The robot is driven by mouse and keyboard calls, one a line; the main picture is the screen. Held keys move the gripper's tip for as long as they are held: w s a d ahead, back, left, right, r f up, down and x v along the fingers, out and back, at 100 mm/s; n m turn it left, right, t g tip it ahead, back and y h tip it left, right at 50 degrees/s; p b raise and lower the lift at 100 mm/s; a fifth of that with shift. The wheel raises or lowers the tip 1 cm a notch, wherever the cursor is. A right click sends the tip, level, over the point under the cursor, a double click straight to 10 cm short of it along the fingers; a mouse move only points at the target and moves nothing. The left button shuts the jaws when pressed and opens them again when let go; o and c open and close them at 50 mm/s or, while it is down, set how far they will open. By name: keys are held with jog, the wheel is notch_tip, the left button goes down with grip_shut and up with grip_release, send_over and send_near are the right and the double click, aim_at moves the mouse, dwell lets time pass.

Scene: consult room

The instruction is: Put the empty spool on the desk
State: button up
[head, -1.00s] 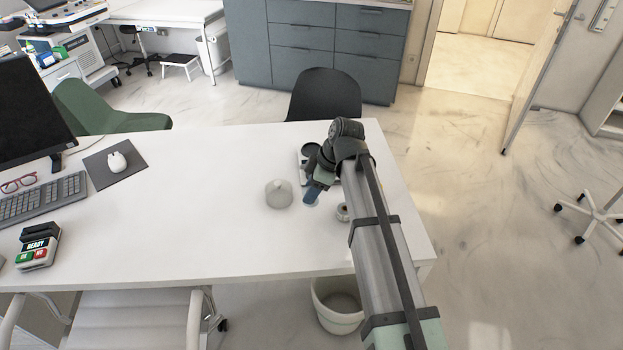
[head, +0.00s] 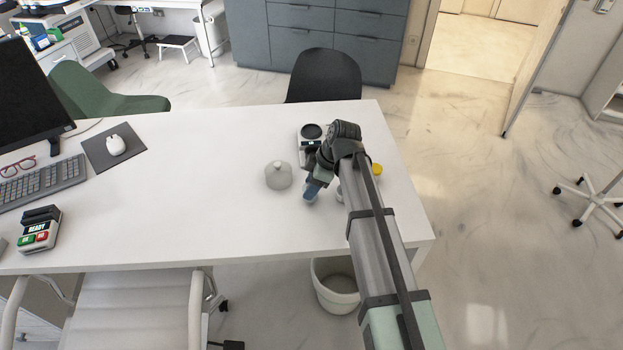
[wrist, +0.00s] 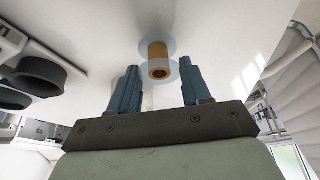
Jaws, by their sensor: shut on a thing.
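The empty spool (wrist: 158,62) shows in the wrist view, with an orange-brown hollow core and clear, pale-blue flanges. It sits between the two blue fingers of my gripper (wrist: 160,82), which are shut on it at its flange. In the head view my gripper (head: 311,190) is over the right part of the white desk (head: 180,210), and the spool is mostly hidden there by the fingers. I cannot tell whether the spool touches the desk top.
A grey lidded jar (head: 279,175) stands just left of my gripper. A device with a round black dish (head: 311,131) lies behind it. A yellow item (head: 377,169) is to the right, beside my arm. The desk's middle is clear. A bin (head: 335,285) stands below the front edge.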

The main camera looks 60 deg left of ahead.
jog(key=shift+f, duration=0.35)
jog(key=shift+f, duration=0.55)
dwell(0.4)
jog(key=o, duration=1.1)
jog(key=shift+r, duration=0.1)
jog(key=v, duration=1.3)
jog(key=shift+r, duration=0.25)
jog(key=shift+w, duration=0.15)
